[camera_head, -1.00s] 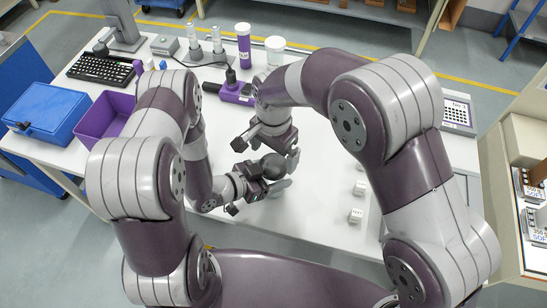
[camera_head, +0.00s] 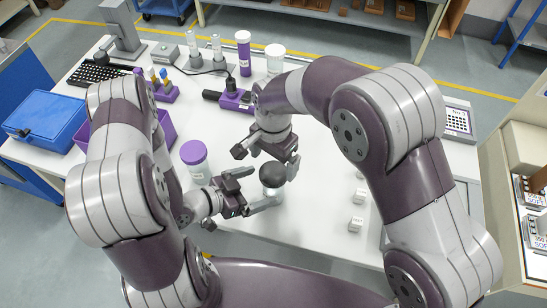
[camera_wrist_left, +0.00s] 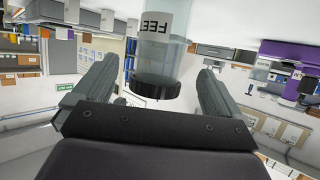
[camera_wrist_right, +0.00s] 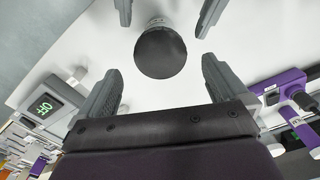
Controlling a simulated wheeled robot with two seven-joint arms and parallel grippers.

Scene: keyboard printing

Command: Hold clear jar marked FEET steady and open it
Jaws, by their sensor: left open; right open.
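The clear jar (camera_head: 272,190) with a dark round lid (camera_head: 272,174) stands on the white table. In the left wrist view the jar (camera_wrist_left: 163,55) appears upside down, its FEET label readable in part and its black lid (camera_wrist_left: 156,89) toward the palm. My left gripper (camera_head: 262,188) is open, low beside the jar, with a finger on either side and visible gaps. My right gripper (camera_head: 268,161) is open above and behind the jar. In the right wrist view the lid (camera_wrist_right: 160,52) lies beyond its open fingers, between my left fingertips, untouched by my right fingers.
A purple-lidded jar (camera_head: 195,162) stands close behind my left wrist. A purple device (camera_head: 236,99), a tall purple tube (camera_head: 244,53) and a white-capped jar (camera_head: 275,58) stand farther back. Small white blocks (camera_head: 357,224) lie to the right. The front table area is mostly clear.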

